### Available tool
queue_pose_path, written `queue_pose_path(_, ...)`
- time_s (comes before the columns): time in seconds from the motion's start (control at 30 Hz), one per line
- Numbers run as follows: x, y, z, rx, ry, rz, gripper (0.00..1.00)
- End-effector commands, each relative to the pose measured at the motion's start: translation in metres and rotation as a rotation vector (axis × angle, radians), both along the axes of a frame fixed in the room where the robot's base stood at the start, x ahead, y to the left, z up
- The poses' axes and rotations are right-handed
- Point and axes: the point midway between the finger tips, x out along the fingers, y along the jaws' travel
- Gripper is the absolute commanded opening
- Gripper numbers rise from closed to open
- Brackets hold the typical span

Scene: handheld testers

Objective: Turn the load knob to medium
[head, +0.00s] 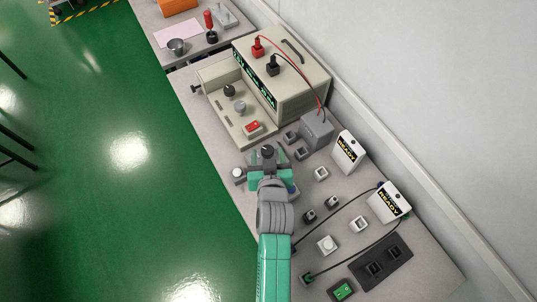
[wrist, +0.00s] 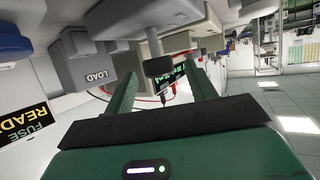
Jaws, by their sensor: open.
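My gripper (head: 268,158) is open above the bench, pointing away from the head camera. In the wrist view its two green fingers stand apart, with a dark knob (wrist: 158,66) showing between their tips. The same dark knob seems to show at the fingertips in the head view (head: 267,150). I cannot tell whether either finger touches it. A grey box lettered LOAD (wrist: 92,72) is left of the fingers in the wrist view. The knob's pointer and any setting marks are too small to read.
Several small sockets and two READY units (head: 348,150) are right of my arm. Cables cross the bench there.

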Motion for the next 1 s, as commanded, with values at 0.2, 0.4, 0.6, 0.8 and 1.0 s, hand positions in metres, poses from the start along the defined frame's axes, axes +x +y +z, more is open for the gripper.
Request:
queue_pose_path(0.2, 0.0082, 0.0008, -0.0027, 0.0, -0.001, 0.0, 0.56)
queue_pose_path(0.4, 0.0078, 0.0007, -0.0024, 0.0, -0.001, 0.0, 0.44)
queue_pose_path(0.6, 0.0078, 0.0007, -0.0024, 0.0, -0.001, 0.0, 0.11)
queue_pose_path(0.8, 0.0077, 0.0013, -0.0015, 0.0, -0.001, -0.016, 0.11)
queue_pose_path(1.0, 0.0077, 0.0045, -0.0007, -0.002, -0.001, -0.1, 0.11)
